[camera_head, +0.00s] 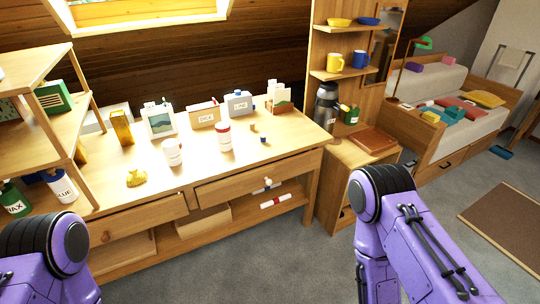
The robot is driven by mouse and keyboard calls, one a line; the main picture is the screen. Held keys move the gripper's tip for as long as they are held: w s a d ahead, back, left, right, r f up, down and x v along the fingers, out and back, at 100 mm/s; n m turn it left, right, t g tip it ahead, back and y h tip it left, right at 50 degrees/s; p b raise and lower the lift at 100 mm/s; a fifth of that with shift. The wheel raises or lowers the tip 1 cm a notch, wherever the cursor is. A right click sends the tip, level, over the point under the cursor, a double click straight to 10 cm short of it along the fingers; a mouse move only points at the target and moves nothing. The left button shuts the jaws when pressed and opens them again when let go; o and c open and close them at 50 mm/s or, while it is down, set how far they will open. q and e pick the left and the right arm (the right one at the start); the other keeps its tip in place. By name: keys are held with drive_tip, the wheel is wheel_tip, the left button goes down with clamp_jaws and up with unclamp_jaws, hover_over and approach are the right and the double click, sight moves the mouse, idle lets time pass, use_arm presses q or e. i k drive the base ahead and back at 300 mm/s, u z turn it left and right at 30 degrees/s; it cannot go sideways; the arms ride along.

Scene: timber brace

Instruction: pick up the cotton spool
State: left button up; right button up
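Two small spool-like pieces are on the desk (300,140) near its right end. One is tan (253,128), and a dark blue one (263,139) stands just in front of it. They are too small to tell for sure which is the cotton spool. Both stand to the right of a white jar with a red lid (224,138). My purple arms show at the bottom left and bottom right, well short of the spools. Neither gripper is in view.
A second white jar (173,153), a yellow object (136,178) and several boxes stand on the desk. A wooden shelf (48,110) rises at the left. A small cabinet (345,160) with a flask (325,105) stands right of the desk. Grey floor is clear in front.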

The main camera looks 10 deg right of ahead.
sight(262, 137)
drive_tip(key=z, duration=0.7)
drive_tip(key=i, duration=1.35)
drive_tip(key=u, duration=0.25)
